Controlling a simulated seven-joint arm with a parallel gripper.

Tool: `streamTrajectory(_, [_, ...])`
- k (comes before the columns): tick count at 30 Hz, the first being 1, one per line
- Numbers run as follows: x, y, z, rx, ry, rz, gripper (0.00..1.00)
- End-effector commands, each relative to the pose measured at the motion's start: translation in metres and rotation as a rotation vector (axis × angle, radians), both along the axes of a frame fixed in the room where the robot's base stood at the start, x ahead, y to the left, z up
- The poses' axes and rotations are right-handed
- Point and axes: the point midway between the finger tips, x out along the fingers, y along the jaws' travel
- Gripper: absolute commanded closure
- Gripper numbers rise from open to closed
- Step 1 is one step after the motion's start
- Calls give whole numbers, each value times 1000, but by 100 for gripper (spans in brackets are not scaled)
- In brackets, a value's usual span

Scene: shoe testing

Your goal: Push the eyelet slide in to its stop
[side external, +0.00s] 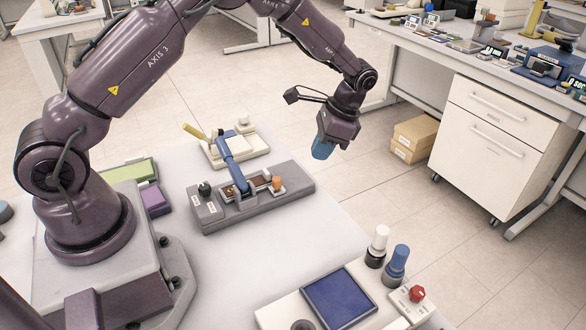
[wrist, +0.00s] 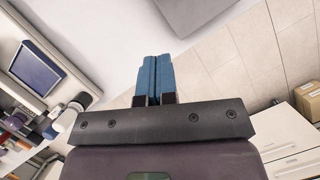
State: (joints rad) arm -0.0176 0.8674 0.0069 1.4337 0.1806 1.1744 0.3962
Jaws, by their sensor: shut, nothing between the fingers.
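A grey block corner (wrist: 190,12) shows at the top there.
Behind the block is a cream fixture (side external: 254,145) with a yellow handle (side external: 193,131). At the front are a blue pad (side external: 338,298), a white-capped bottle (side external: 378,245), a blue bottle (side external: 395,266) and a red knob (side external: 417,293). Table between them is clear.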

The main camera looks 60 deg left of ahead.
Motion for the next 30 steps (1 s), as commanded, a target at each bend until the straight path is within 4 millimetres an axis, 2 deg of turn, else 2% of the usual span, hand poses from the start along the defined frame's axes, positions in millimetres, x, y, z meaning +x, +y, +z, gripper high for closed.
streamTrajectory(3, [-10, 5, -27, 0, 7, 1, 100])
streamTrajectory(9, [-25, 13, -62, 1, 3, 1, 100])
streamTrajectory(12, [-38, 20, -59, 2, 1, 3, 100])
streamTrajectory(18, [-53, 28, -60, 0, 0, 1, 100])
streamTrajectory(30, [-57, 29, -60, 0, 0, 0, 100])
